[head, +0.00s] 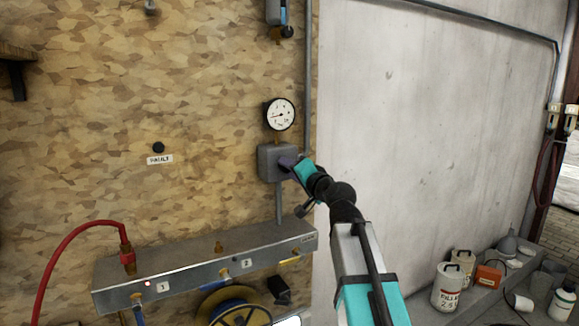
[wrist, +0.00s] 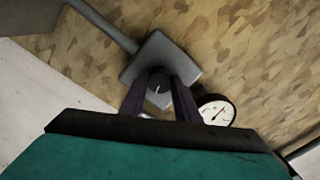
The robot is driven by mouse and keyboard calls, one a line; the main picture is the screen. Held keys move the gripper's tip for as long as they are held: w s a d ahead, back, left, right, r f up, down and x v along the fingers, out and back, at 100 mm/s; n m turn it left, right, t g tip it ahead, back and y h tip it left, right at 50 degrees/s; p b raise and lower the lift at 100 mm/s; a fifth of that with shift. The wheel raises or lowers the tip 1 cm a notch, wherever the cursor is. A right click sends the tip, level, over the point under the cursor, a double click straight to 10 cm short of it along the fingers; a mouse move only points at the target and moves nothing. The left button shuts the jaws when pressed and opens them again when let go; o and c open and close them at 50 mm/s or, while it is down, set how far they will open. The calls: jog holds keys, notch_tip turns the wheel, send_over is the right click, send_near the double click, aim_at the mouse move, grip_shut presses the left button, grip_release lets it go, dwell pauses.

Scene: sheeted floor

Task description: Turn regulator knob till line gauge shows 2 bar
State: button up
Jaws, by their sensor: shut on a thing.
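The regulator is a grey box (head: 267,162) on the chipboard wall, and it also shows in the wrist view (wrist: 177,58). Its dark round knob (wrist: 159,84) with a pale pointer line faces me. My gripper (head: 287,164) is at the box front, its two dark fingers (wrist: 160,92) shut on the knob from both sides. In the head view the gripper hides the knob. The round white line gauge (head: 280,114) with a black rim sits above the box. Its needle shows in the wrist view (wrist: 216,112), but the numbers are too small to read.
A grey manifold (head: 205,265) with outlets marked 1 and 2 runs below, with a red hose (head: 66,247) on its left. A pipe (head: 307,80) runs up beside the box. Cans (head: 447,287) and other items stand on a ledge at lower right.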

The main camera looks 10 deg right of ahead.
jog(key=shift+m, duration=0.3)
jog(key=o, duration=1)
jog(key=shift+o, duration=0.2)
jog(key=shift+s, duration=0.1)
jog(key=b+v, duration=0.3)
jog(key=v, duration=1)
jog(key=shift+s+d, duration=0.2)
jog(key=shift+s, duration=0.1)
